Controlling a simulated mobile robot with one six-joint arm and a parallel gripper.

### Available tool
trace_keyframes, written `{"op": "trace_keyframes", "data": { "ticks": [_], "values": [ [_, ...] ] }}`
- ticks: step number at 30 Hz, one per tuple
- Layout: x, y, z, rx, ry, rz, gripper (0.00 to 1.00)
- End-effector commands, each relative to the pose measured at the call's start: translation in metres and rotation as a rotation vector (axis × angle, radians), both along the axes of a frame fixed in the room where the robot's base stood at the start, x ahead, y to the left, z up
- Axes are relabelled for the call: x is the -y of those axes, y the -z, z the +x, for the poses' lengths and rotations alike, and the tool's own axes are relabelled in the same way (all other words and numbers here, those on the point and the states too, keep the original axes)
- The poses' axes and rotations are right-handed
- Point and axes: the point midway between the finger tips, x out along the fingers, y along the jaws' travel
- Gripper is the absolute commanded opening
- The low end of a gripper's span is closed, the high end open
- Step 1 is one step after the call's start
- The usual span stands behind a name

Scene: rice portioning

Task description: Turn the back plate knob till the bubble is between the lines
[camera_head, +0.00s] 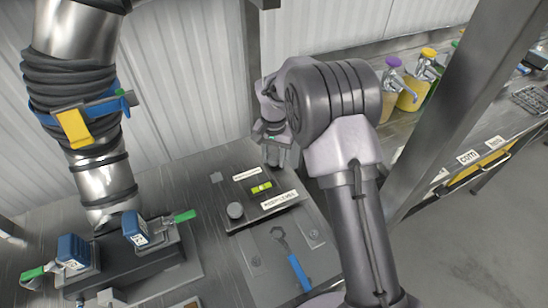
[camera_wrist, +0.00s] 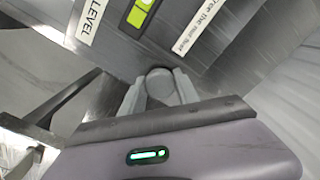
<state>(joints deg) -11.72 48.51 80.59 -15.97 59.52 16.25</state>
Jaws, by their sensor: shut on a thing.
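The grey round knob (camera_wrist: 160,84) sits between my gripper's two fingers in the wrist view, and my gripper (camera_wrist: 160,92) is shut on it. In the head view my gripper (camera_head: 274,156) is at the back of the dark plate (camera_head: 240,190), and its hand hides that knob. The yellow-green bubble vial (camera_head: 261,188) lies on the plate in front of my gripper. The vial also shows, cut off, at the top of the wrist view (camera_wrist: 140,13). The bubble's place against the lines is too small to tell. A second round knob (camera_head: 235,210) stands at the front left of the plate.
A blue-handled wrench (camera_head: 298,272) lies in front of the plate. A metal pipe (camera_head: 100,180) and blue-capped clamps with green handles (camera_head: 136,228) stand at the left. A slanted grey post (camera_head: 452,100) stands right of my arm, with bottles (camera_head: 411,92) behind it.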

Motion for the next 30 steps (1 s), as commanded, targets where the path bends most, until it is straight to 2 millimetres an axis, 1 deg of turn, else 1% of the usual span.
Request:
{"op": "trace_keyframes", "data": {
  "ticks": [6,15,21,30],
  "values": [
    [-0.0002,0.0001,0.0002,0.000,0.186,0.000,0.00],
    [-0.0003,-0.0002,0.0005,0.001,0.379,0.000,0.00],
    [-0.0004,-0.0005,0.0007,0.001,0.452,0.000,0.00],
    [-0.0004,-0.0007,0.0008,0.002,0.490,0.000,0.00]
  ]
}}
